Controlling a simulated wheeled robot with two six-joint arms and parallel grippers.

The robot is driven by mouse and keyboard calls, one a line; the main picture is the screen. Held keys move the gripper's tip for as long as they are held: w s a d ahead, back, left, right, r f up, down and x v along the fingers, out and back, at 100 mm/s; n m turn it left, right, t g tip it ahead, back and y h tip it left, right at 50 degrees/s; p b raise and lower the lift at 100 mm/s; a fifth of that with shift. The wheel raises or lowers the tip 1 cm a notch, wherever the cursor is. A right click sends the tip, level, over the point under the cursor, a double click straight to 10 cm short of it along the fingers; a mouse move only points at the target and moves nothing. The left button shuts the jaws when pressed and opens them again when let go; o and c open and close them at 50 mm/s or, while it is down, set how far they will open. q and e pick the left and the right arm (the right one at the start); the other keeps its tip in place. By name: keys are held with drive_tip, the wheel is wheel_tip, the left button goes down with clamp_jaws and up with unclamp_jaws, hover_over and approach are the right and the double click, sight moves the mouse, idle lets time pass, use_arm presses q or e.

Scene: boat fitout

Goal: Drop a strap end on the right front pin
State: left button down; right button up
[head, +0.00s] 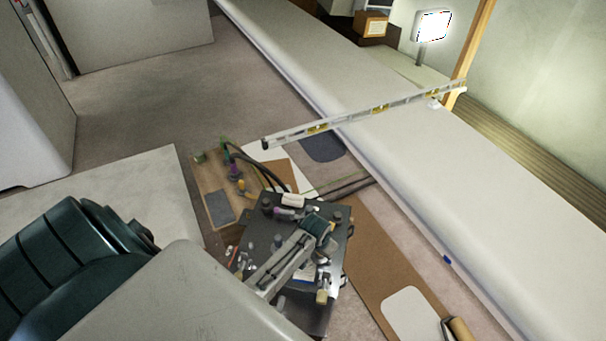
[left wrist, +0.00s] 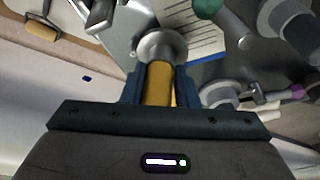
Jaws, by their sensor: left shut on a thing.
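In the left wrist view my left gripper (left wrist: 160,88) has its blue fingers shut on a yellow piece (left wrist: 159,80) with a round grey metal end (left wrist: 160,45). I cannot tell whether this is a strap end. In the head view my left gripper (head: 323,280) is small and partly hidden, over the right front part of a dark plate (head: 345,235) crowded with fittings. I cannot pick out the right front pin for certain. Grey round fittings (left wrist: 285,18) stand to the right of the gripper in the wrist view. My right gripper is not in view.
A wooden board (head: 212,185) with coloured fittings and dark curved hoses lies behind the plate. A spirit level (head: 350,118) reaches over the floor from the long white bench (head: 400,150). A roller (head: 461,330) lies at front right. A lamp (head: 432,26) glows behind.

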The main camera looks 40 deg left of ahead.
use_arm(q)
drive_tip(key=shift+w+d+r, duration=0.15)
drive_tip(key=shift+d+r, duration=0.05)
drive_tip(key=shift+d, duration=0.35)
drive_tip(key=shift+w+d+r, duration=0.15)
drive_tip(key=shift+d+r, duration=0.05)
drive_tip(key=shift+d, duration=0.9)
drive_tip(key=shift+s+r+p, duration=0.1)
drive_tip(key=shift+s+p, duration=0.15)
drive_tip(key=shift+p, duration=0.05)
drive_tip(key=shift+w+a, duration=0.1)
drive_tip(key=shift+w, duration=0.1)
drive_tip(key=shift+s+r+p, duration=0.1)
drive_tip(key=shift+s+p, duration=0.1)
drive_tip(key=shift+p, duration=0.2)
drive_tip(key=shift+w, duration=0.1)
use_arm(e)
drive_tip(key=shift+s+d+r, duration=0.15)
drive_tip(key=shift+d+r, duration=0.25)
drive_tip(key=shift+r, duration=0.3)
